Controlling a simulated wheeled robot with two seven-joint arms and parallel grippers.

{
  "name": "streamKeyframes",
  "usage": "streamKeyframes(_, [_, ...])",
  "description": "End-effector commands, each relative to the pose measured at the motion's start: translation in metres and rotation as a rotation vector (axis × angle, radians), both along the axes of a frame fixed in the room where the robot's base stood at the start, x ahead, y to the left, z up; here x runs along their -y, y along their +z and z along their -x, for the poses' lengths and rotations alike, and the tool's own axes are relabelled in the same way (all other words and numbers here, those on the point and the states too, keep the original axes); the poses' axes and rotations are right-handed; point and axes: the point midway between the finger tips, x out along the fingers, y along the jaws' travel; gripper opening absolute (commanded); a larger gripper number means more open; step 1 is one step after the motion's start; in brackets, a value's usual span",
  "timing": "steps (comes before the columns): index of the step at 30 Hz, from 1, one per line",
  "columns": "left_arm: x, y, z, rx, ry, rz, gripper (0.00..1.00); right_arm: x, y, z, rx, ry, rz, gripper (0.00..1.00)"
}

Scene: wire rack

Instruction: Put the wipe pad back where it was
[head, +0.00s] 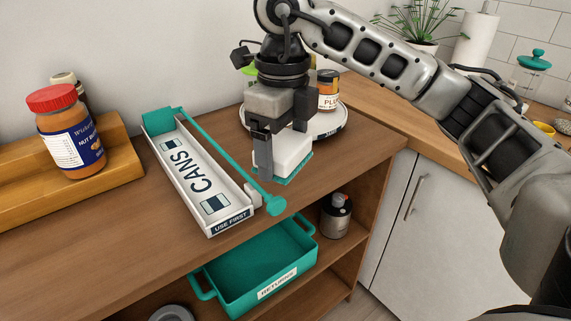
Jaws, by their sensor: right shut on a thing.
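My right gripper (279,158) points down over the wooden counter, to the right of the cans tray. It is shut on the wipe pad (292,152), a white block with a teal underside. The pad is just above or touching the counter; I cannot tell which. One gripper finger covers the pad's left part. My left gripper is not in view.
A white "CANS" tray (216,221) with a teal bar (228,160) lies left of the pad. A round tray (332,129) with a jar (328,90) stands behind. A peanut butter jar (68,140) stands left.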

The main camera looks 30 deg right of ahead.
Motion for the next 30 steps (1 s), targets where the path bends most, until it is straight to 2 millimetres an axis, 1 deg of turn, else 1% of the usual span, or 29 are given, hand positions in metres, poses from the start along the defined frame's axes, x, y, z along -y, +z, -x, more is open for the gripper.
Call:
streamKeyframes(1, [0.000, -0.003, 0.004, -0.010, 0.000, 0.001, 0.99, 0.009, -0.008, -0.010, -0.005, -0.007, -0.002, 0.58])
streamKeyframes(6, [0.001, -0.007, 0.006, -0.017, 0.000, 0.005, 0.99, 0.036, -0.027, -0.042, -0.007, -0.004, -0.002, 0.58])
streamKeyframes(9, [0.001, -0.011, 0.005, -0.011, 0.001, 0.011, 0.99, 0.046, -0.050, -0.054, -0.007, -0.002, -0.002, 0.58])
streamKeyframes(12, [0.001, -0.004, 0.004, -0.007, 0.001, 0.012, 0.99, 0.054, -0.061, -0.064, -0.004, -0.001, 0.000, 0.58])
streamKeyframes(15, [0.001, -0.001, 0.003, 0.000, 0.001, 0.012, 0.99, 0.059, -0.070, -0.070, -0.001, 0.001, 0.000, 0.58])
streamKeyframes(20, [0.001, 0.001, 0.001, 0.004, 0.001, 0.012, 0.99, 0.063, -0.077, -0.074, -0.001, 0.002, 0.000, 0.58])
streamKeyframes(22, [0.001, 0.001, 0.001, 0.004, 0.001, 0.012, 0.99, 0.066, -0.083, -0.078, -0.002, 0.000, 0.000, 0.58])
streamKeyframes(27, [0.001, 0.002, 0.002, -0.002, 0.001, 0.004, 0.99, 0.066, -0.108, -0.078, -0.004, 0.002, 0.001, 0.58])
streamKeyframes(30, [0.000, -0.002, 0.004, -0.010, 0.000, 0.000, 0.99, 0.066, -0.114, -0.078, 0.000, 0.002, 0.000, 0.58])
